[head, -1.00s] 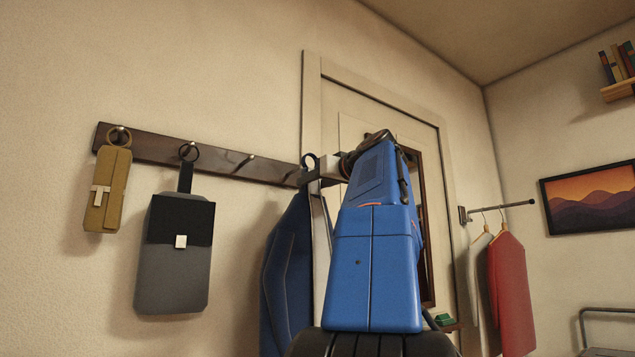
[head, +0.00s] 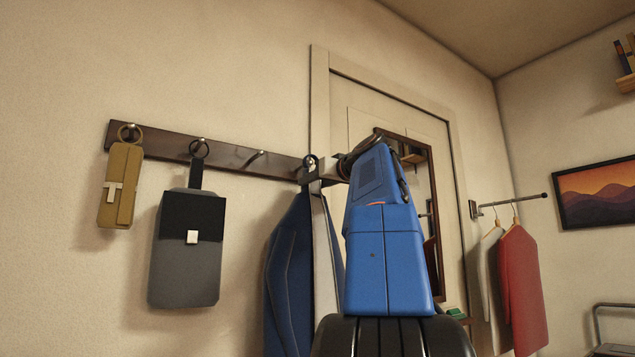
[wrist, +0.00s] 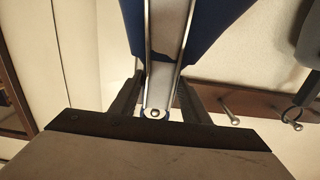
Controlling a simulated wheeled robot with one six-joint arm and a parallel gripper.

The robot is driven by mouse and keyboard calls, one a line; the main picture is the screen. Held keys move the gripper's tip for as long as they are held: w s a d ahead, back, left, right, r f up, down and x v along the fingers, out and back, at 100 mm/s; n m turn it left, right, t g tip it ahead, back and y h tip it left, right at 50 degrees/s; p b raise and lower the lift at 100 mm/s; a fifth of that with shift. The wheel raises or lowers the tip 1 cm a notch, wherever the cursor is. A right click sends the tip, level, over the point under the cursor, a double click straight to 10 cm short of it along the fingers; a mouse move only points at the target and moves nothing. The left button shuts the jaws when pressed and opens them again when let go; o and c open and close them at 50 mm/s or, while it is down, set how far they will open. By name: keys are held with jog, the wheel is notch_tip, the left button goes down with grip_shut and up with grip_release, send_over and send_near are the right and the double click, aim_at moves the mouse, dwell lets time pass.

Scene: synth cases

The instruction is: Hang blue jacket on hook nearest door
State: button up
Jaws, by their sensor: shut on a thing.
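The blue jacket (head: 288,265), dark navy with a pale strip, hangs from my gripper (head: 318,172) beside the door at the right end of the hook rail (head: 230,157). In the wrist view my gripper (wrist: 160,88) is shut on the jacket's upper part, with the blue cloth (wrist: 205,30) beyond it. A dark loop shows at the jacket's top, close to the rail end. A round metal end shows between the fingers; I cannot tell whether the loop is around a hook. The door (head: 365,105) is just right, partly behind my arm.
A tan bag (head: 120,185) and a grey bag (head: 185,260) hang on the rail's left hooks. An empty hook (head: 255,158) sits between the grey bag and jacket. A red garment (head: 522,290) hangs on a rod (head: 510,202) at right.

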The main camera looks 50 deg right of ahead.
jog(key=shift+x, duration=0.8)
jog(key=shift+w+f, duration=0.45)
jog(key=shift+w, duration=0.15)
jog(key=shift+d+f, duration=0.1)
jog(key=o, duration=1.4)
jog(key=shift+c, duration=0.2)
jog(key=v, duration=1.7)
jog(key=shift+s+f, duration=0.1)
jog(key=shift+s, duration=0.1)
